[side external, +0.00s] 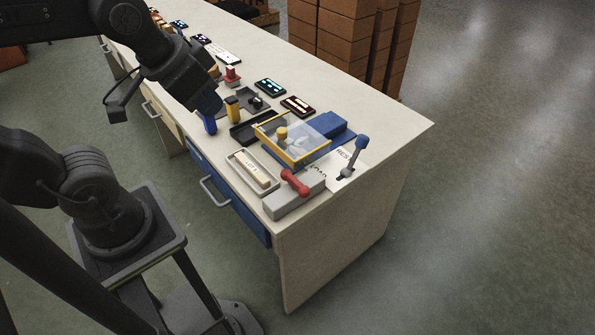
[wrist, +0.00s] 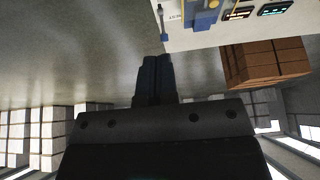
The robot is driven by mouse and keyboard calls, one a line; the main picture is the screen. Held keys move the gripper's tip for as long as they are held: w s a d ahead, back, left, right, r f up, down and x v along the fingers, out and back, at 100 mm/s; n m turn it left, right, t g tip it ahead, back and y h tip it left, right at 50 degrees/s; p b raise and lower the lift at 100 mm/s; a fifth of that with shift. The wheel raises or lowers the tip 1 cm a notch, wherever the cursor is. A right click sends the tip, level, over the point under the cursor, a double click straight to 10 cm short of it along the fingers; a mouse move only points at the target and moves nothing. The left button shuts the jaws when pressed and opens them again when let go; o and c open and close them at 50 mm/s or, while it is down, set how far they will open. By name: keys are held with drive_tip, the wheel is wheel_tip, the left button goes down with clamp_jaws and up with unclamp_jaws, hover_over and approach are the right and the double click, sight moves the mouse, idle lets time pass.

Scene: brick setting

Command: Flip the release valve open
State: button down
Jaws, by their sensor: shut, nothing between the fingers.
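A yellow-framed clear cover (side external: 291,138) stands between my gripper and the blue-knobbed lever. A pale tray (side external: 252,170) with a wooden block lies beside the grey block. A yellow-topped piece (side external: 232,108) is close to my fingers. Small screens (side external: 298,106) lie behind.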

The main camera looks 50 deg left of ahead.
drive_tip(key=w+m+g, duration=0.1)
drive_tip(key=w+g, duration=0.2)
drive_tip(key=w, duration=0.6)
drive_tip(key=m+g, duration=0.1)
drive_tip(key=g, duration=0.1)
hover_over(295, 183)
wheel_tip(295, 183, down, 3)
drive_tip(key=w+f+m+g, duration=0.1)
drive_tip(key=w+f+g, duration=0.1)
drive_tip(key=w+f, duration=0.3)
drive_tip(key=w+f+m+g+y, duration=0.1)
drive_tip(key=w+f+g, duration=0.1)
drive_tip(key=w+f, duration=0.4)
wheel_tip(295, 183, down, 6)
drive_tip(key=shift+r+y, duration=0.25)
drive_tip(key=shift+y, duration=0.05)
drive_tip(key=shift+s, duration=0.1)
drive_tip(key=x, duration=1)
drive_tip(key=shift+s+r, duration=0.1)
drive_tip(key=shift+s, duration=0.05)
drive_tip(key=shift+s+a, duration=0.25)
drive_tip(key=shift+s, duration=0.25)
drive_tip(key=shift+s+a, duration=0.2)
drive_tip(key=shift+s, duration=0.25)
drive_tip(key=shift+s+a, duration=0.35)
drive_tip(key=shift+s, duration=0.55)
